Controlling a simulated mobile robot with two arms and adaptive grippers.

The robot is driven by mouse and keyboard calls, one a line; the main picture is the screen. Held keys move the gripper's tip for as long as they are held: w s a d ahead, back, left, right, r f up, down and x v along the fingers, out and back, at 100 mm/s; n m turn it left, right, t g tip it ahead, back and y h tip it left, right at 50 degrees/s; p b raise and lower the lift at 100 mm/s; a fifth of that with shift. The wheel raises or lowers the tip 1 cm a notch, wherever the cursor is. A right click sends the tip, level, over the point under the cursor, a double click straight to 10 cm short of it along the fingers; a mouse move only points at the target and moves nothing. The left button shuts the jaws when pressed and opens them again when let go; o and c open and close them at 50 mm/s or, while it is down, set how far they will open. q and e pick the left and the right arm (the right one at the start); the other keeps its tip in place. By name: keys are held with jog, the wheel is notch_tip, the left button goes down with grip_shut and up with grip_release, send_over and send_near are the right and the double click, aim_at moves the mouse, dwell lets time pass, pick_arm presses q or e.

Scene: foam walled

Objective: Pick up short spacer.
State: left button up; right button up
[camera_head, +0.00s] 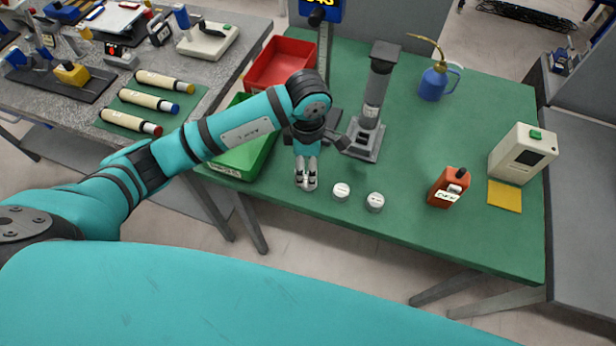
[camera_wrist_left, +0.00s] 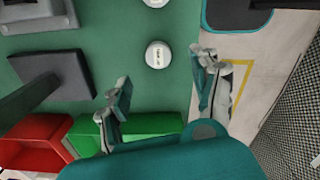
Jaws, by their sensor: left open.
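Two small round white-topped pieces stand near the front edge of the green table. The left one (camera_head: 341,191) looks lower, like the short spacer; its label is too small to read. The right one (camera_head: 375,202) shows a taller grey side. In the left wrist view the nearer piece (camera_wrist_left: 158,54) lies just beyond the space between my fingers, and the other (camera_wrist_left: 156,3) is cut by the top edge. My left gripper (camera_head: 306,184) points down, open and empty, left of the pieces; its spread fingers also show in the wrist view (camera_wrist_left: 163,88). My right gripper is not in view.
A grey column stand (camera_head: 363,145) rises behind the pieces. A green bin (camera_head: 245,160) and a red bin (camera_head: 283,66) are at the left. An orange bottle (camera_head: 445,189), a blue oil can (camera_head: 433,82) and a beige box (camera_head: 520,155) stand at the right. The table's centre right is clear.

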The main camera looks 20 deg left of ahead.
pick_arm(q)
jog(key=shift+f, duration=0.75)
notch_tip(320, 180, down, 4)
jog(key=p, duration=0.2)
jog(key=shift+p, duration=0.35)
jog(key=shift+w+f, duration=0.1)
jog(key=shift+f, duration=0.6)
jog(key=c, duration=1.3)
jog(key=shift+o, duration=0.2)
